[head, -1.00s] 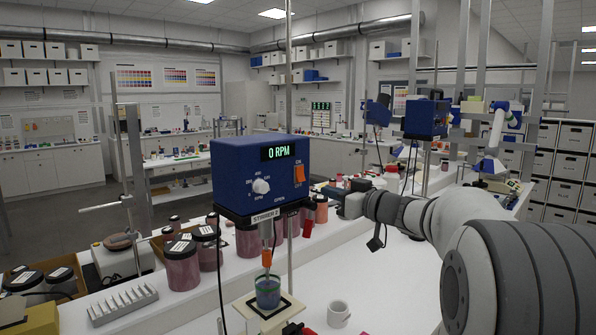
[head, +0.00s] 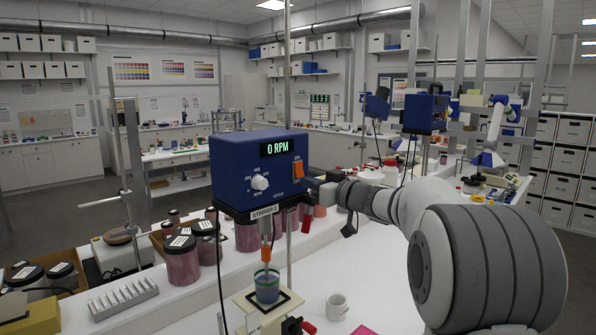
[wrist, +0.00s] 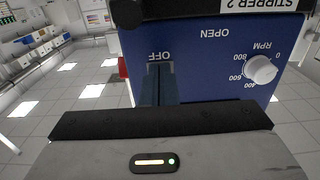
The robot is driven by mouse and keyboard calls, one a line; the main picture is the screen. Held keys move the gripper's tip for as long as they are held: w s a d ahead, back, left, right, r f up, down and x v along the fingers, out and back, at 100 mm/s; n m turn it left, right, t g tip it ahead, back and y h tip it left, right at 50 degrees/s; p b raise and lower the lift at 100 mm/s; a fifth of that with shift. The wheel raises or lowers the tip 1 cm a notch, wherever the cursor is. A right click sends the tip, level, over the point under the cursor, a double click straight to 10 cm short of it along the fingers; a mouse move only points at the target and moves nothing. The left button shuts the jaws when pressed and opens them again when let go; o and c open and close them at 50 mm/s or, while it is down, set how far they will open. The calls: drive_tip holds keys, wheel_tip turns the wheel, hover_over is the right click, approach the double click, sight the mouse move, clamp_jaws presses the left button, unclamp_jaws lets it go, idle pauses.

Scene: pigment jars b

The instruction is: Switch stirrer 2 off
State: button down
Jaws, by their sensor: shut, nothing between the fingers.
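Stirrer 2 (head: 235,185) is a blue box on a stand. Its display (head: 280,148) reads 0 RPM, and a white knob (head: 260,183) sits on its front face. The orange rocker switch (head: 298,169) is at the right of that face, with ON above it and OFF below. My gripper (head: 305,189) is shut and empty at the lower right of the front face, just below the switch. The wrist view shows stirrer 2 (wrist: 215,60) upside down, with the shut fingers (wrist: 157,88) at the OFF mark. They hide the switch there; I cannot tell if they touch it.
Dark-lidded pigment jars (head: 181,260) and a grey rack (head: 123,298) stand to the left. The white bench (head: 380,270) is clear under my arm.

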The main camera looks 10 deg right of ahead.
drive_tip(key=shift+w+a, duration=0.15)
drive_tip(key=shift+w+a+p, duration=0.2)
drive_tip(key=shift+w+p, duration=0.05)
drive_tip(key=shift+p, duration=0.1)
drive_tip(key=b+v, duration=0.1)
drive_tip(key=v, duration=1)
drive_tip(key=shift+s+d, duration=0.2)
drive_tip(key=shift+s, duration=0.15)
drive_tip(key=shift+w+h, duration=0.1)
drive_tip(key=shift+h, duration=0.2)
